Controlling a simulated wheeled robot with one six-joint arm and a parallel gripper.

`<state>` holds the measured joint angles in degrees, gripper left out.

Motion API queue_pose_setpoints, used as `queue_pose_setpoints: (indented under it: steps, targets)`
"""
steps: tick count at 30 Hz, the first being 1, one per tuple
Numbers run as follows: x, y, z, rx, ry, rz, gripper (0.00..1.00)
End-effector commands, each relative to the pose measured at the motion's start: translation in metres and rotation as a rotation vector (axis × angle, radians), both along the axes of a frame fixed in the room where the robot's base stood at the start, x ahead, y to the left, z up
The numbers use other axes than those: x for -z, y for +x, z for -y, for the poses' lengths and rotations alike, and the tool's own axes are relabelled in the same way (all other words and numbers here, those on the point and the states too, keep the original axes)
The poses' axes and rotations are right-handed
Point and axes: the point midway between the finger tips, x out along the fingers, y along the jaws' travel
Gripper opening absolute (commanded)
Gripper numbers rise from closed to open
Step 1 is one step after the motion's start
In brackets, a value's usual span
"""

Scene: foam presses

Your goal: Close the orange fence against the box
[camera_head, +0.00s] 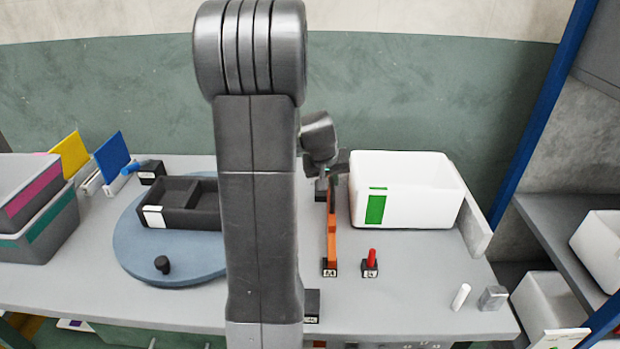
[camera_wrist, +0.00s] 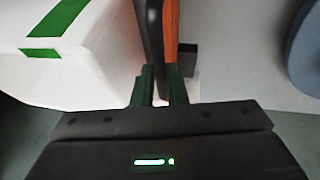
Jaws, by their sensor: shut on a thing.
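The orange fence (camera_head: 331,238) stands on edge on the table, left of the white box (camera_head: 408,212) with a green label. A narrow strip of table shows between fence and box. My gripper (camera_head: 333,172) is at the fence's far end, partly hidden by my arm. In the wrist view my gripper (camera_wrist: 161,88) is shut on the fence; a dark bar runs along the orange face (camera_wrist: 171,35) between the fingers. The exact grip contact is hard to see. The box (camera_wrist: 85,60) lies at left in that view, apart from the fence.
A red peg (camera_head: 371,260) on a black base stands right of the fence's near end. A light rail (camera_head: 475,226) runs along the box's right side. A blue turntable (camera_head: 135,255) with a black tray (camera_head: 190,218) is at left. A white cylinder (camera_head: 460,297) lies front right.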

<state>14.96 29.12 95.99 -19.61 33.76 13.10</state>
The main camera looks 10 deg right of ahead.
Motion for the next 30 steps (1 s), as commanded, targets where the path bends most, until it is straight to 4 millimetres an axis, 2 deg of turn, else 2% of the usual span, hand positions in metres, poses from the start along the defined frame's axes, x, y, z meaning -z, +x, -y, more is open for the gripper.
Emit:
queue_pose_setpoints:
  steps: [1, 6, 17, 18, 21, 30]
  targets:
    - [-0.002, -0.003, 0.012, 0.005, 0.000, 0.001, 0.00]
    - [-0.001, -0.009, 0.032, 0.003, 0.000, 0.001, 0.00]
    - [-0.001, -0.010, 0.036, -0.001, -0.002, 0.001, 0.00]
    - [-0.001, -0.010, 0.036, -0.001, -0.002, 0.001, 0.16]
    - [-0.001, -0.010, 0.036, -0.001, -0.002, 0.001, 0.34]
    - [-0.001, -0.010, 0.035, -0.001, -0.001, 0.001, 0.34]
